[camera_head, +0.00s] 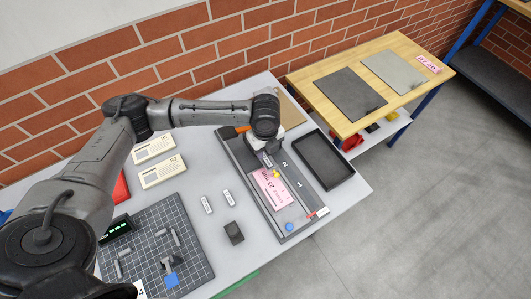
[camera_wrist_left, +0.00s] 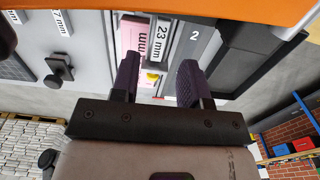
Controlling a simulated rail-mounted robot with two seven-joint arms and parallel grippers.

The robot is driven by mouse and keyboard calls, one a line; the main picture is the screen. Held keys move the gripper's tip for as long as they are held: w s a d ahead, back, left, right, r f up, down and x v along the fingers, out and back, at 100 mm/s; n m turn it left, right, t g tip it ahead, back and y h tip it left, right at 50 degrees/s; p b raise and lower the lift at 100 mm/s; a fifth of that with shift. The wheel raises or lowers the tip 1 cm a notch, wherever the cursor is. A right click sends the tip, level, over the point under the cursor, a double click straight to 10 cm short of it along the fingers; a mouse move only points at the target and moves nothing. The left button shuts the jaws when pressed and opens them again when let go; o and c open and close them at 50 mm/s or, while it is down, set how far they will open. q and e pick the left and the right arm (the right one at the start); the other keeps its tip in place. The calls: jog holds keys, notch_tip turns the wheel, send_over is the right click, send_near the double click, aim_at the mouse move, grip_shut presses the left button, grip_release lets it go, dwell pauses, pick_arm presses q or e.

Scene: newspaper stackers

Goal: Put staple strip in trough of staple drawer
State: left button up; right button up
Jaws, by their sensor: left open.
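My left gripper (camera_head: 270,163) reaches down over a long dark grey drawer unit (camera_head: 235,150) marked 1 and 2. In the left wrist view its two dark fingers (camera_wrist_left: 158,75) are apart. A grey piece with a white "23 mm" label (camera_wrist_left: 162,40) shows just past the fingertips, and a pink card (camera_wrist_left: 131,36) is beside it. The same pink card (camera_head: 272,190) lies on the unit in the head view. I cannot tell which piece is the staple strip; the trough is partly hidden by my gripper. My right gripper is not in view.
A black tray (camera_head: 347,178) stands right of the unit. Two small labelled pieces (camera_head: 207,204) and a dark block (camera_head: 233,232) lie to the left, near a gridded mat (camera_head: 199,268). Cream boxes (camera_head: 162,171) stand at the back. A blue knob (camera_head: 289,227) is at the unit's front.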

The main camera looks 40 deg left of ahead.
aim_at(229, 232)
pick_arm(q)
notch_tip(229, 232, up, 9)
jog(key=shift+f+p, duration=0.2)
jog(key=shift+p, duration=0.1)
